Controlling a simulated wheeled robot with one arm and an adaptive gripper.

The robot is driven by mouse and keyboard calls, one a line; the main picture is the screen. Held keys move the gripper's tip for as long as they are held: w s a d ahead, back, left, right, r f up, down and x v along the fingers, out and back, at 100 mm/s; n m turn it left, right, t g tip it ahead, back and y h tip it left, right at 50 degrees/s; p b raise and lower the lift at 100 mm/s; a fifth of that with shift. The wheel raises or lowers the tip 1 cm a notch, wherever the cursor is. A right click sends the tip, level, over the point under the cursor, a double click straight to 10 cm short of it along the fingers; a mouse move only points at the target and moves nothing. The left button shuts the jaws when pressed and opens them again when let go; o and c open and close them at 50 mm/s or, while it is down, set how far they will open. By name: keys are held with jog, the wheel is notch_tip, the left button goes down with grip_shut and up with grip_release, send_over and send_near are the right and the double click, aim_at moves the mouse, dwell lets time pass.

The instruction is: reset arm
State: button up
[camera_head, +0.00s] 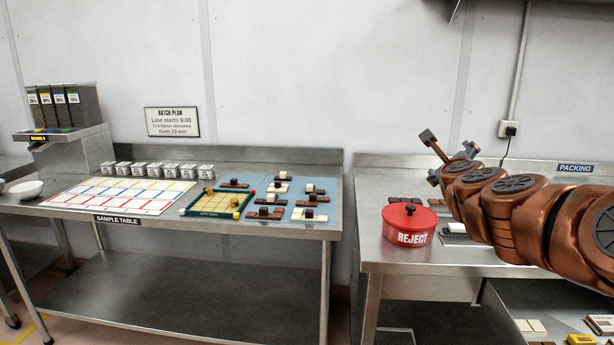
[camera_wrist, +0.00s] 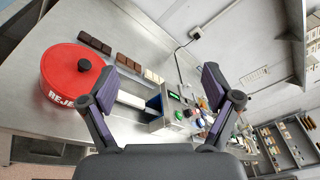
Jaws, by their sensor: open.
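My copper-coloured arm (camera_head: 510,200) reaches in from the right in the head view, above the packing table. My gripper (camera_head: 431,157) is at its far end, raised above the red reject tin. In the wrist view my gripper (camera_wrist: 166,90) has its two dark fingers spread wide, with nothing between them. The red reject tin (camera_head: 410,235) stands closed on the steel table, with a black knob on its lid. It also shows at the left of the wrist view (camera_wrist: 70,88), apart from the fingers.
Chocolate bars (camera_wrist: 95,43) lie beside the tin. A device with buttons (camera_wrist: 175,108) stands beyond the fingers. A wall (camera_head: 300,80) stands behind.

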jog(key=a+n+y+p, duration=0.1)
jog(key=a+n+y, duration=0.5)
jog(key=a, duration=0.5)
jog(key=s+a+f+n+g+y+p, duration=0.45)
jog(key=s+a+f+n+g, duration=0.4)
jog(key=s+a+n, duration=0.65)
jog(key=s+d+f+n+g+h+p, duration=0.1)
jog(key=s+f+n+g, duration=0.2)
jog(key=s, duration=0.7)
jog(key=s+d+f+n+g+h+p, duration=0.1)
jog(key=s+d+f+n+g, duration=0.1)
jog(key=s, duration=0.7)
jog(key=s+d+f+n+g+h+p, duration=0.1)
jog(key=s+f+n+g, duration=0.3)
jog(key=s, duration=0.6)
notch_tip(320, 180, down, 2)
jog(key=shift+s+d+f+n+h+p, duration=0.15)
jog(key=shift+s+d+n+h+p, duration=0.2)
jog(key=shift+d+n, duration=0.3)
